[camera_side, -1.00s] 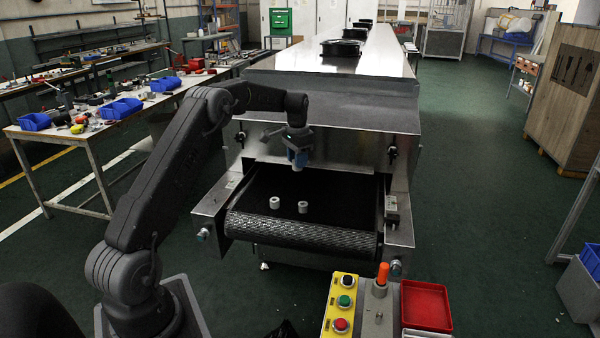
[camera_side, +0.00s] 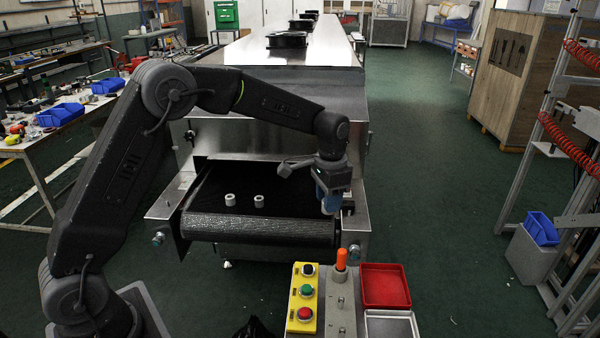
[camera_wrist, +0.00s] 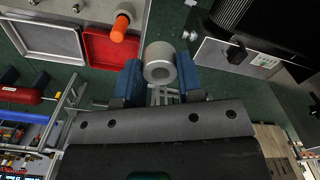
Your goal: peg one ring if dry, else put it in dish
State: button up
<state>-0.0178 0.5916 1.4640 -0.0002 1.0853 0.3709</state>
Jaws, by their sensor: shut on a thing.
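My gripper (camera_side: 330,204) is shut on a grey ring (camera_wrist: 160,62), seen between the blue fingers (camera_wrist: 159,78) in the wrist view. In the side view, my gripper is above the front right corner of the dryer belt, and the held ring is not clearly visible. The red dish (camera_side: 385,288) is empty, to the lower right, and also shows in the wrist view (camera_wrist: 108,47). An orange cylinder (camera_side: 341,259) stands upright on the grey plate (camera_side: 341,320), left of the dish, with small metal studs nearby.
Two pale rings, one left (camera_side: 230,199) and one right (camera_side: 259,201), stand on the black belt (camera_side: 205,222). A yellow button box (camera_side: 304,321) is left of the plate. A silver tray (camera_side: 391,328) is in front of the red dish.

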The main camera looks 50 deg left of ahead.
jog(key=s+d+m, duration=0.2)
jog(key=s+d, duration=0.6)
jog(key=d, duration=0.5)
send_over(341, 297)
notch_tip(341, 297, down, 4)
jog(key=shift+f, duration=0.7)
jog(key=shift+f, duration=2.9)
jog(key=shift+f, duration=2.3)
jog(key=o, duration=1)
jog(key=shift+r, duration=0.1)
